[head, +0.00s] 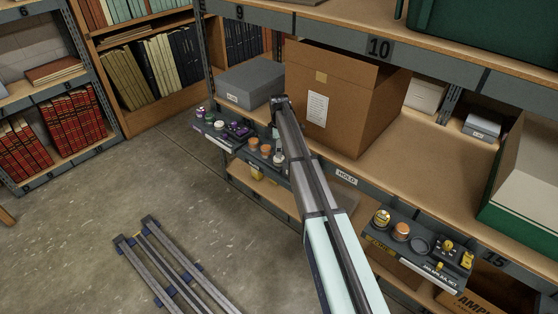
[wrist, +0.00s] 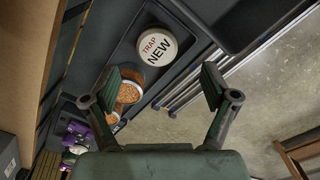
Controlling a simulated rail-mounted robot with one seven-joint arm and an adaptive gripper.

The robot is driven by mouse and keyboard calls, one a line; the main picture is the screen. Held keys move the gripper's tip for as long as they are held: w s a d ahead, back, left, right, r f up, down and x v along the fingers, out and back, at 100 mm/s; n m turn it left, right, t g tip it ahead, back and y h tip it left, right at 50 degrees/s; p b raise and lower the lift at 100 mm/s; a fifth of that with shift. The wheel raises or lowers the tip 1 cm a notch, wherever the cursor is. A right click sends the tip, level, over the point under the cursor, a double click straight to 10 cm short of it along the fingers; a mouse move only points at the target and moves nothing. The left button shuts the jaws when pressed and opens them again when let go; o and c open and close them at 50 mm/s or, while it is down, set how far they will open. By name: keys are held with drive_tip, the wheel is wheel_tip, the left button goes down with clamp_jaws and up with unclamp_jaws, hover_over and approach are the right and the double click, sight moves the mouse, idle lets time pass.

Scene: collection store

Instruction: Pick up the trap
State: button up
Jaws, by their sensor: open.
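The trap (wrist: 157,47) is a round pot with a white lid marked "TRAP NEW". In the wrist view it stands in a dark tray (wrist: 122,55), above the gap between my fingers. My gripper (wrist: 161,84) is open and empty, with its two fingers spread wide and apart from the trap. In the head view my gripper (head: 278,104) is over the left part of the shelf front, and my arm hides part of the tray there. I cannot make out the trap clearly in that view.
Two jars of orange-brown grains (wrist: 130,91) stand close beside the trap. Purple items (wrist: 76,136) lie further along. A large cardboard box (head: 345,100) and a grey box (head: 250,82) stand on the shelf behind. Another tray (head: 425,250) with yellow items hangs at right.

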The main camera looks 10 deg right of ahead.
sight(279, 160)
drive_tip(key=shift+w+f+p, duration=0.2)
drive_tip(key=shift+f+p, duration=0.55)
drive_tip(key=shift+f, duration=1.95)
drive_tip(key=c, duration=1.2)
